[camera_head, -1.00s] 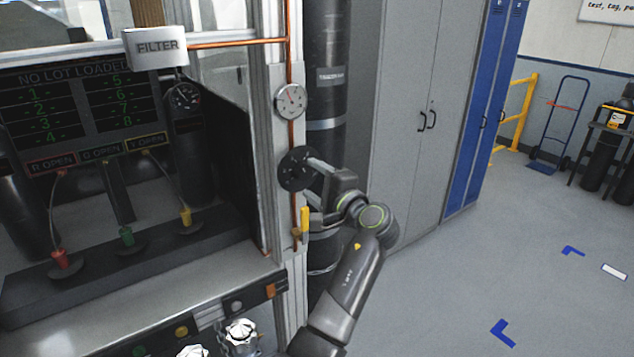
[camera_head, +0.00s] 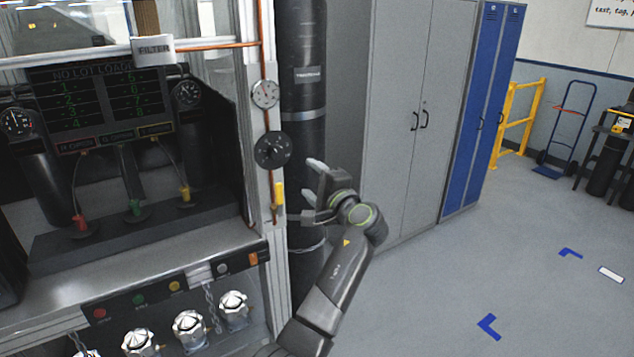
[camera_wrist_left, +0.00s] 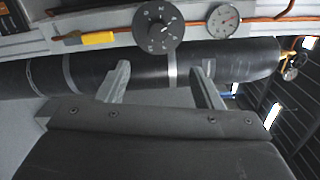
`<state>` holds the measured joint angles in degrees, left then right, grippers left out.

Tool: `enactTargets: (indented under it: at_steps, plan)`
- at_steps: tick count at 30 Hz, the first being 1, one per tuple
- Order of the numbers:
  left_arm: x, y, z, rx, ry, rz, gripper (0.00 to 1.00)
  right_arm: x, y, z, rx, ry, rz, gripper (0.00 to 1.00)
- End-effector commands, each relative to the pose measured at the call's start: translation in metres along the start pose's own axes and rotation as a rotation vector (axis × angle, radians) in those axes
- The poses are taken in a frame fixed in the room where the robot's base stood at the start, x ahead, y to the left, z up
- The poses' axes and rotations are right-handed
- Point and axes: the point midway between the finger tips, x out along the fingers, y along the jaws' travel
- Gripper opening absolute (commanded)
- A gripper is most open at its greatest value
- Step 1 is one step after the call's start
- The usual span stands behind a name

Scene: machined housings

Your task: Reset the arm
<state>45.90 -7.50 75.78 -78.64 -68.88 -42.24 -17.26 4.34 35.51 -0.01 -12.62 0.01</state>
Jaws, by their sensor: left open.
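My left gripper (camera_head: 304,191) is open and empty. In the head view it is in front of the black cylinder, to the right of and below the black round dial (camera_head: 272,149) on the panel post, apart from it. In the left wrist view the two fingers (camera_wrist_left: 160,72) are spread with nothing between them, and the dial (camera_wrist_left: 158,27) shows beyond them at the top. My right gripper is not in view.
A pressure gauge (camera_head: 265,94), a copper pipe and a yellow valve handle (camera_head: 279,194) are on the same post. A tall black cylinder (camera_head: 304,95) stands behind. Grey cabinets (camera_head: 395,110) stand to the right.

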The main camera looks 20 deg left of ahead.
Motion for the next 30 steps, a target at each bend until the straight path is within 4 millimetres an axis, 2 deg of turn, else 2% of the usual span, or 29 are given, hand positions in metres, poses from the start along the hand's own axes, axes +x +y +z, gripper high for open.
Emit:
enactTargets:
  at_steps: [17,20,23,26,27,29,30]
  plan:
    - [0.002,0.001,0.0,0.001,0.001,0.001,0.6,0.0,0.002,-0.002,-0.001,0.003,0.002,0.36]
    - [0.004,0.017,-0.003,0.007,0.016,0.016,0.6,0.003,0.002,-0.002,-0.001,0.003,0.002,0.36]
    - [0.009,0.061,-0.011,0.019,0.058,0.062,0.6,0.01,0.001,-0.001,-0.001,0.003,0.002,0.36]
    - [0.012,0.13,-0.021,0.027,0.125,0.143,0.6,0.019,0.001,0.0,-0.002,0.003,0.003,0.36]
    - [0.013,0.161,-0.024,0.026,0.152,0.182,0.6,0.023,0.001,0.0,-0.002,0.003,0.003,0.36]
    - [0.011,0.208,-0.026,0.022,0.19,0.243,0.6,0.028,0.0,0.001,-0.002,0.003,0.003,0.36]
    - [0.009,0.239,-0.027,0.018,0.213,0.285,0.6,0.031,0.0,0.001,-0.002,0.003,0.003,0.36]
